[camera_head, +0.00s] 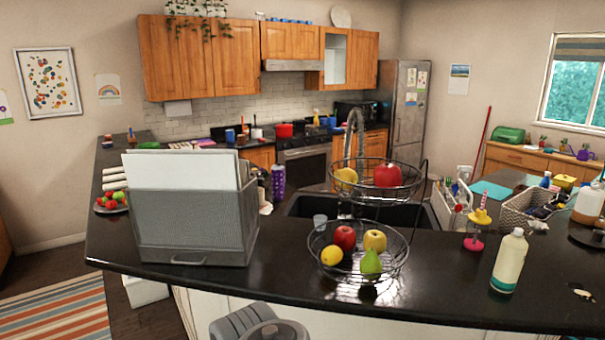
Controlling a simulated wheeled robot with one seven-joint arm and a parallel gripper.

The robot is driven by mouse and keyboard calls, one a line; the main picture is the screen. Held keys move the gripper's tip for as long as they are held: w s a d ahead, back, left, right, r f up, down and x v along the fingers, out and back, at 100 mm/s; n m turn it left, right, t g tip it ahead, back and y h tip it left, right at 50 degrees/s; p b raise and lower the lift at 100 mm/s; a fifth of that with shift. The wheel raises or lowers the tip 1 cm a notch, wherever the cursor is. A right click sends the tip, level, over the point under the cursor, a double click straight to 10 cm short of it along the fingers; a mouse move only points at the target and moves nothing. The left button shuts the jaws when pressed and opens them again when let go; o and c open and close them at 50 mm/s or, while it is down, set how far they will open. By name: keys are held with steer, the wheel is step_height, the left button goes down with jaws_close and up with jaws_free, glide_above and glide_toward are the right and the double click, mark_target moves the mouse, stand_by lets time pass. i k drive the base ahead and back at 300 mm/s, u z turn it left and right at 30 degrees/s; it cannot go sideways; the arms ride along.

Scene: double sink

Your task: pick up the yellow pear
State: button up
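A two-tier wire fruit stand stands on the black counter. Its upper basket (372,190) holds a yellow fruit (346,177), partly behind wire and possibly the yellow pear, left of a large red fruit (387,176). Its lower basket (325,278) holds a red apple (344,236), a yellow apple-like fruit (375,240), a yellow lemon-like fruit (332,255) and a green pear (371,263). Which yellow fruit is the pear I cannot tell for certain. No gripper fingers are visible.
A grey mesh file holder (195,228) stands left of the fruit stand. A black sink (300,206) lies behind. The front counter between stand and bottle is clear.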

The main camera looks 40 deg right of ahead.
mark_target(347, 175)
steer(key=z, duration=0.25)
steer(key=i, duration=1)
steer(key=z, duration=0.5)
